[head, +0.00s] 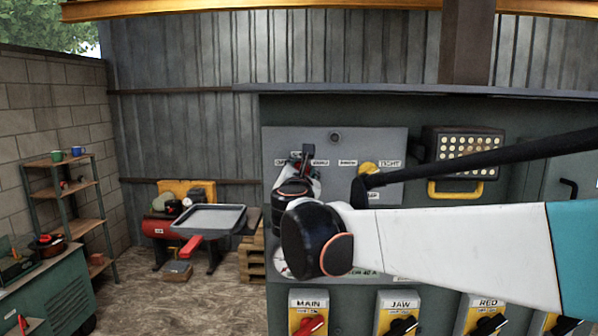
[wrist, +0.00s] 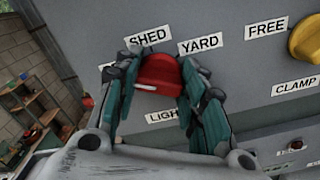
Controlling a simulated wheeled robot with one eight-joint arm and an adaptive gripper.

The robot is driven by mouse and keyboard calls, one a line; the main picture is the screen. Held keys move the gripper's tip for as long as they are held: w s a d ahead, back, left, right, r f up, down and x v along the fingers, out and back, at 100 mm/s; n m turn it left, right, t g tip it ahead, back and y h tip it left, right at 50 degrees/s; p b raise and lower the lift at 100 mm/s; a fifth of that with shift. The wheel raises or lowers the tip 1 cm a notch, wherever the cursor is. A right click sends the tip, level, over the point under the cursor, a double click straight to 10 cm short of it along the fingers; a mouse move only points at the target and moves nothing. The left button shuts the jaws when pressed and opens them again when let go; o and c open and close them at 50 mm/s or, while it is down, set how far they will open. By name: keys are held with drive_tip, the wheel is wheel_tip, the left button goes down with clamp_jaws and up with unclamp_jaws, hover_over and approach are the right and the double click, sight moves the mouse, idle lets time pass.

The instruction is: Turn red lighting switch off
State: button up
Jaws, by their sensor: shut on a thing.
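The red lighting switch (wrist: 158,70) is a red knob on the grey panel (wrist: 90,15). SHED and YARD labels sit above it, and a partly hidden label starting LIGH sits below. My gripper (wrist: 160,76) is shut on the knob, with one teal-padded finger on each side. Part of a label at the left is hidden behind the left finger. I cannot tell which position the knob points to. In the head view my gripper (head: 306,168) is at the left part of the panel, and my arm and wrist cover much of it.
A yellow knob (wrist: 305,42) with FREE and CLAMP labels is right of the switch. A floodlight (head: 464,148) is mounted further right. Below are the MAIN (head: 308,318), JAW (head: 400,318) and RED (head: 486,318) switches.

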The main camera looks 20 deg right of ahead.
drive_tip(key=shift+s+a+f, duration=0.25)
drive_tip(key=shift+s, duration=0.4)
drive_tip(key=o, duration=1)
drive_tip(key=shift+o, duration=0.3)
drive_tip(key=shift+d, duration=0.2)
drive_tip(key=a+v, duration=0.1)
drive_tip(key=v, duration=0.9)
drive_tip(key=shift+a, duration=0.15)
drive_tip(key=shift+s, duration=0.25)
